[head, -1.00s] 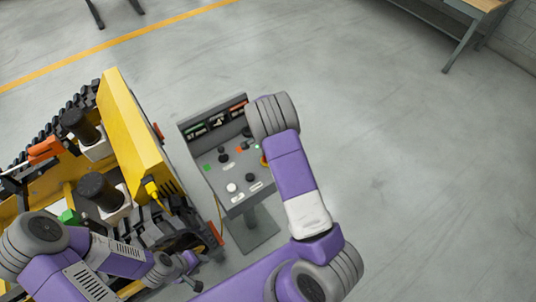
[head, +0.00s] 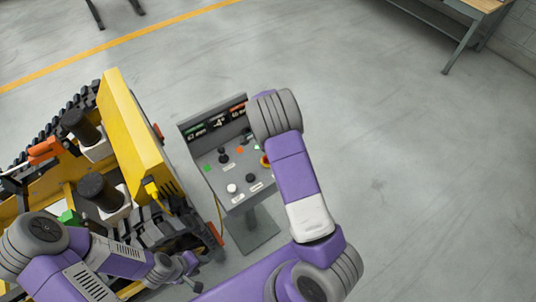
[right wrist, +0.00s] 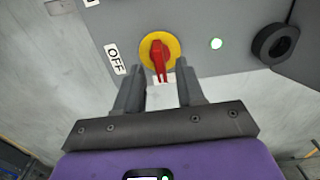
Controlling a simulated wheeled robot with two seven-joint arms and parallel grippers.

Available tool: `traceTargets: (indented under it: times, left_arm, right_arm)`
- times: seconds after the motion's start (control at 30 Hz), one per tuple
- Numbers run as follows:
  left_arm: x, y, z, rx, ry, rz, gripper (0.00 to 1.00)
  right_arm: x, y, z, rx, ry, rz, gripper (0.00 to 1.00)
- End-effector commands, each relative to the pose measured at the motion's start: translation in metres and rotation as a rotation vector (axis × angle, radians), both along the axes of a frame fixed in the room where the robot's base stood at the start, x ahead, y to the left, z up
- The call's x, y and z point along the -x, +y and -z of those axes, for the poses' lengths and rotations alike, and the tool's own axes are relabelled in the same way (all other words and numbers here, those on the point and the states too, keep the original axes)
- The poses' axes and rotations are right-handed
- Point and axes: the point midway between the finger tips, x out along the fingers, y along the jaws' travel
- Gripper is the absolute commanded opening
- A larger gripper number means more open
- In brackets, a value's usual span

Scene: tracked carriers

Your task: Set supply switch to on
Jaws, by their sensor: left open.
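The supply switch (right wrist: 158,50) is a red rotary handle on a yellow disc, seen in the right wrist view. Its handle points down in that picture, with an OFF label (right wrist: 115,59) to its left. In the head view only a sliver of the switch (head: 265,161) shows beside my right arm. My right gripper (right wrist: 160,88) is open, its two fingers on either side of the handle's lower end; I cannot tell whether they touch it. My left gripper (head: 186,269) is open and empty, low beside the yellow machine.
The grey control console (head: 232,175) stands on a post, with several buttons and display readouts. A white lit lamp (right wrist: 216,44) and a black ring-shaped part (right wrist: 275,44) sit right of the switch. The yellow tracked machine (head: 135,130) stands left of the console.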

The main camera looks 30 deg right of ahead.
Motion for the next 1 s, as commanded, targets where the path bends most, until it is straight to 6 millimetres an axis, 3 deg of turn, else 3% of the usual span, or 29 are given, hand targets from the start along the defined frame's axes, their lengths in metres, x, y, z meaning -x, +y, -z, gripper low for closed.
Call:
traceTargets:
  times: [0.1,0.3,1.0]
  left_arm:
    - [0.000,0.000,0.000,0.000,0.000,0.000,0.43]
    - [0.000,0.000,0.000,0.000,0.000,0.000,0.43]
    - [0.000,0.000,0.000,0.000,0.000,0.000,0.43]
  right_arm:
    - [-0.001,0.001,-0.022,0.000,-0.005,0.000,0.38]
    - [-0.001,0.000,-0.042,0.000,-0.003,0.000,0.38]
    - [0.000,0.000,-0.044,0.000,-0.001,0.001,0.38]
